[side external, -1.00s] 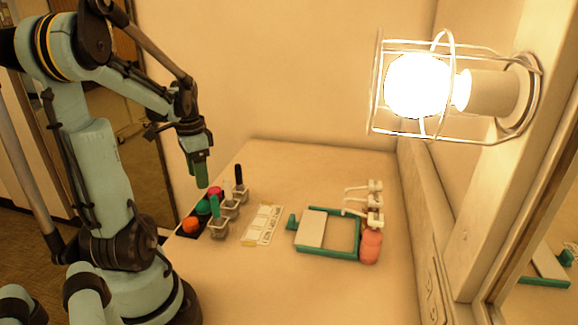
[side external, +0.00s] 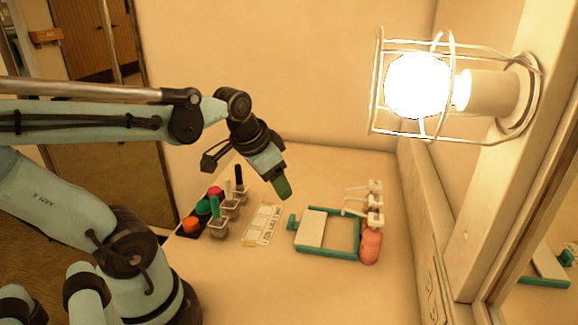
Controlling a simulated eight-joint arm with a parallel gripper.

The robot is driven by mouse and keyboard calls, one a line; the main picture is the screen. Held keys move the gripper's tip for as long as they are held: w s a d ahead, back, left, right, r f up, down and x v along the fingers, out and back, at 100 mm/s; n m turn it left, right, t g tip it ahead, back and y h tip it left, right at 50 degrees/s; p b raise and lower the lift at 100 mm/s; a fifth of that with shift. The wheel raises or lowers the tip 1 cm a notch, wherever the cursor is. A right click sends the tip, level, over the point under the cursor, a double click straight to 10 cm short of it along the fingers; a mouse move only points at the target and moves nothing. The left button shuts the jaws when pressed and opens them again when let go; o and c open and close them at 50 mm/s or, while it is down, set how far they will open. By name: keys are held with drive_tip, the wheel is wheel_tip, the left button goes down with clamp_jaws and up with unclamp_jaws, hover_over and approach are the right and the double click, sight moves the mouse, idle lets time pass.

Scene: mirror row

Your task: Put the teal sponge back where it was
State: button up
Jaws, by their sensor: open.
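A small rounded teal thing (side external: 203,207), which looks like the teal sponge, sits on a black strip (side external: 186,233) at the left of the counter. It lies between an orange piece (side external: 190,224) and a pink piece (side external: 215,192). My gripper (side external: 283,190) is open, with dark green fingers pointing down. It hangs above the counter, to the right of the teal piece and apart from it. I see nothing held between the fingers, though the gap is hard to make out.
Clear cups (side external: 219,229) with a teal and a black upright stick stand beside the strip. A white printed card (side external: 262,225) lies mid-counter. A teal frame (side external: 328,254) with a pale panel lies right, near salmon pieces (side external: 371,245) and white holders (side external: 375,204). A caged lamp (side external: 418,86) glows above.

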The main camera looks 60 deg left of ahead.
drive_tip(key=d+t+h, duration=0.1)
drive_tip(key=d+t, duration=0.1)
drive_tip(key=d, duration=0.6)
drive_tip(key=shift+w+f, duration=0.15)
drive_tip(key=shift+w, duration=0.1)
